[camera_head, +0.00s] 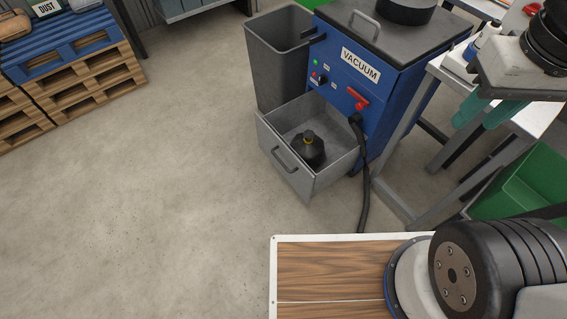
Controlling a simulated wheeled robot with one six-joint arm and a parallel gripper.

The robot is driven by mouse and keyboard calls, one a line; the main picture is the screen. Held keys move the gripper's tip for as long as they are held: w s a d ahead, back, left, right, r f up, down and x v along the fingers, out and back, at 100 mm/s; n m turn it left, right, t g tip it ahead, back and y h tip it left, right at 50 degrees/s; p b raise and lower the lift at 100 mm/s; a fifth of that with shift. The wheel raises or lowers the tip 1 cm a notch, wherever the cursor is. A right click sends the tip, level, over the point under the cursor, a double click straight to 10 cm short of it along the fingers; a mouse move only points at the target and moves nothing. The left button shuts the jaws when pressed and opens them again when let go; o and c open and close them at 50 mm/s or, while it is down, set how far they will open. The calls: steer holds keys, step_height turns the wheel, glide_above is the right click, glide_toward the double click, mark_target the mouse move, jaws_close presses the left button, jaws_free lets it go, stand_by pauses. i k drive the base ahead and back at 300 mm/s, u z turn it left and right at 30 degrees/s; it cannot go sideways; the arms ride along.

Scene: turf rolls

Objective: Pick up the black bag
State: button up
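A dark grey bin (272,62) stands behind the drawer. A black hose (364,175) hangs at the drawer's right. A metal-legged bench (420,130) and a green crate (530,180) are at right. Pallets (85,85) stand upper left. The floor left of the drawer is clear.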

mark_target(311, 147)
steer(key=z, duration=0.55)
steer(key=k, duration=1.3)
steer(key=u, duration=0.1)
steer(key=i, duration=0.5)
steer(key=u, duration=0.65)
steer(key=i, duration=1.3)
steer(key=z, duration=0.75)
